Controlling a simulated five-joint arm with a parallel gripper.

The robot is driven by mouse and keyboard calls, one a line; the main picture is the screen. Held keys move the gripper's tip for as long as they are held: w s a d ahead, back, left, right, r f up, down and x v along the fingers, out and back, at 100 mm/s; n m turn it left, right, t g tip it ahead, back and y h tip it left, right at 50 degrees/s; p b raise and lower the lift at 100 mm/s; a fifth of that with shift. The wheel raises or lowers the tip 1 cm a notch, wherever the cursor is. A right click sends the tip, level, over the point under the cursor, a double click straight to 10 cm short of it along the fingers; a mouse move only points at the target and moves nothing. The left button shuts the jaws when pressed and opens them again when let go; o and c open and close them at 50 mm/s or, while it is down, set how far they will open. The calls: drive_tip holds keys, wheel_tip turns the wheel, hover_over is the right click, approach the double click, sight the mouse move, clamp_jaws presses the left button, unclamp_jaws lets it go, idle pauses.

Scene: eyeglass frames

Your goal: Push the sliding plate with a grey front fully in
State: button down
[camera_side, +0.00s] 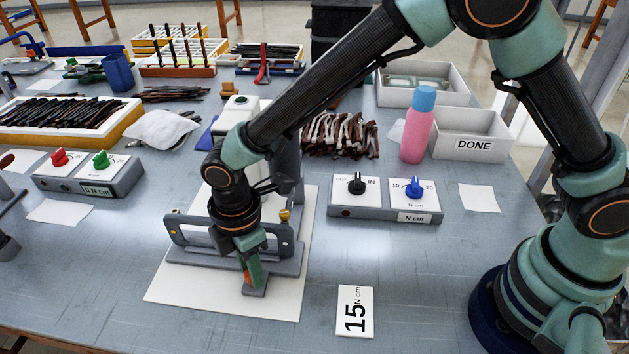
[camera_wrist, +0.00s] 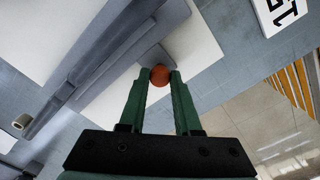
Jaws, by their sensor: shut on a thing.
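The grey fixture (camera_side: 285,262) stands on a white sheet in the middle of the table, with a long low grey bar along its near side. I take this bar to be the plate's grey front; it also shows in the wrist view (camera_wrist: 105,72). A short grey tongue (camera_side: 254,292) sticks out toward the near side. My gripper (camera_side: 250,277) points down just in front of the bar. In the wrist view my gripper (camera_wrist: 160,76) has its two green fingers closed on a round orange knob (camera_wrist: 160,73). How far the plate stands out is hard to tell.
A two-dial box (camera_side: 385,205) stands right of the fixture, and another dial box (camera_side: 88,180) stands to the left. A card reading 15 N cm (camera_side: 355,311) lies at the near right. A pink bottle (camera_side: 416,130) and a DONE tray (camera_side: 470,148) are farther back.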

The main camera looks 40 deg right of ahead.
drive_tip(key=c, duration=0.6)
unclamp_jaws()
wheel_tip(320, 180, up, 12)
drive_tip(key=shift+r, duration=0.1)
